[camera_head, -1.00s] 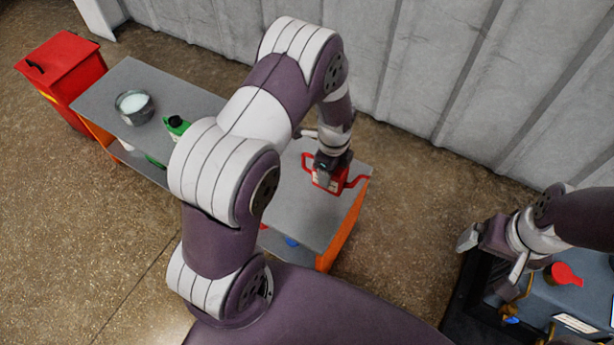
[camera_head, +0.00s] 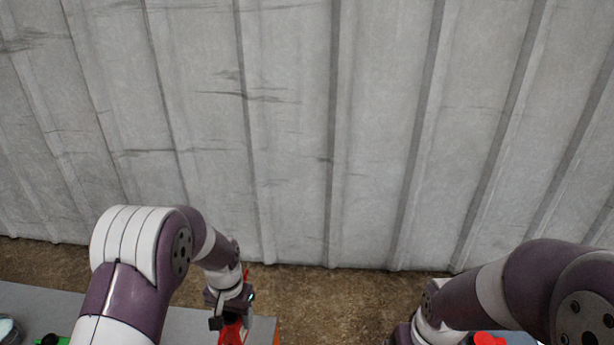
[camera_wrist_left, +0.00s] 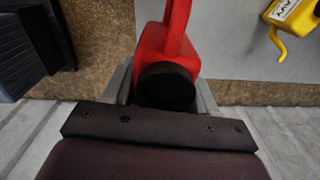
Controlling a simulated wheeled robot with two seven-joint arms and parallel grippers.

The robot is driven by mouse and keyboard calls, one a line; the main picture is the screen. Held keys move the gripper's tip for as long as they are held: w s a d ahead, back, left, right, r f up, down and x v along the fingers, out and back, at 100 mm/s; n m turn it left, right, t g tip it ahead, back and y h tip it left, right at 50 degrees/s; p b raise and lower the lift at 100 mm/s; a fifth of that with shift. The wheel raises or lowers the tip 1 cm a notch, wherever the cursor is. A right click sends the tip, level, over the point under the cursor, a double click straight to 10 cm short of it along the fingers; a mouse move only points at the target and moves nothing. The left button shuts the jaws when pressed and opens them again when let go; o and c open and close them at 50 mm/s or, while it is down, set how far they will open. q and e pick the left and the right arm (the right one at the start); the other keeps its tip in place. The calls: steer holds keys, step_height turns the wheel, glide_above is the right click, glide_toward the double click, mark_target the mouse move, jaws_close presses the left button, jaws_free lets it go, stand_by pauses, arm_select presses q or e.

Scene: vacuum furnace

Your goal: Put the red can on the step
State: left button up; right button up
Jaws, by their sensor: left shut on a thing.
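The red can (camera_head: 233,333) shows at the bottom of the head view, partly cut off by the frame edge. My left gripper (camera_head: 230,312) is shut on it. In the left wrist view the red can (camera_wrist_left: 160,45) has a black round cap facing the camera and sits between the fingers. Whether it touches the grey table below cannot be told. A dark stepped block, perhaps the step (camera_wrist_left: 30,45), is at the upper left of the wrist view. My right gripper (camera_head: 405,335) is at the bottom edge of the head view, its fingers not clearly visible.
The grey table (camera_head: 180,322) runs along the lower left, with a green object (camera_head: 52,340) and a bowl (camera_head: 8,328) on it. A corrugated wall (camera_head: 300,140) stands behind. A yellow item (camera_wrist_left: 295,15) is at the wrist view's upper right. Bare floor (camera_head: 330,300) lies between the arms.

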arm_select(q)
steer(key=r+n, duration=0.1)
steer(key=w+a+r, duration=0.1)
steer(key=a+r+n, duration=0.1)
steer(key=r, duration=0.1)
steer(key=shift+w+r+n, duration=0.1)
steer(key=shift+w+n, duration=0.2)
step_height(320, 180, up, 17)
steer(key=s+p, duration=0.1)
steer(key=p, duration=2.4)
steer(key=shift+s+a, duration=0.3)
steer(key=shift+a, duration=0.05)
